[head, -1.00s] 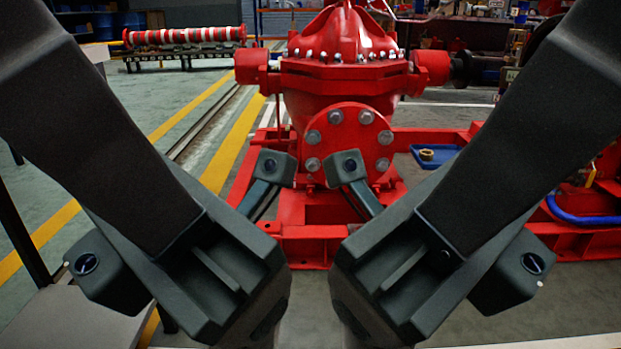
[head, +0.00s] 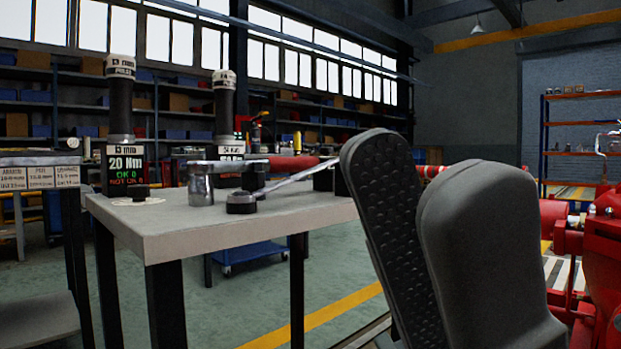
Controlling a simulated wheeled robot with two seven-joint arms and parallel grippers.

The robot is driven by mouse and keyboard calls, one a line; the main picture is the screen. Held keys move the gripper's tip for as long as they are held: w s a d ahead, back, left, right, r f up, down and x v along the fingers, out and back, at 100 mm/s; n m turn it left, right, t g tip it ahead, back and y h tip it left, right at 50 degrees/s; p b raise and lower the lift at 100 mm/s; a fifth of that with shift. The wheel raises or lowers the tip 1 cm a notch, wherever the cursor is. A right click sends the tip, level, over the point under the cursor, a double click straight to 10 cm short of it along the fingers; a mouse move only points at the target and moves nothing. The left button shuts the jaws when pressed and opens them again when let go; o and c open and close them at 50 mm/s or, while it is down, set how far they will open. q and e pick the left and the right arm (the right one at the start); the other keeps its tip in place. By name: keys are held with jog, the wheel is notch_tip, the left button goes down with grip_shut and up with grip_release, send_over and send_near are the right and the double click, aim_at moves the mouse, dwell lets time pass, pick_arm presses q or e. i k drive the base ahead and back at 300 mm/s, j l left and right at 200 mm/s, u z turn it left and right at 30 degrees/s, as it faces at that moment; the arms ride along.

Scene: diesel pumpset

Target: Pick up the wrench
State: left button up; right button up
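A wrench (head: 303,172) with a bright metal shank lies on the grey table, its round dark head toward the middle. Behind it, a tool with a red handle (head: 290,163) and a metal head lies next to a silver socket (head: 201,189). The two overlap, so I cannot tell clearly whether they are separate.
The table (head: 240,222) has a clear front edge. Two black upright tools (head: 120,100) stand at its back left, one by a 20 Nm display (head: 125,172). Another table (head: 40,178) is at the left. Red machinery (head: 600,265) is at the right.

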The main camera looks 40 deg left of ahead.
aim_at(274, 186)
jog(key=u, duration=1.15)
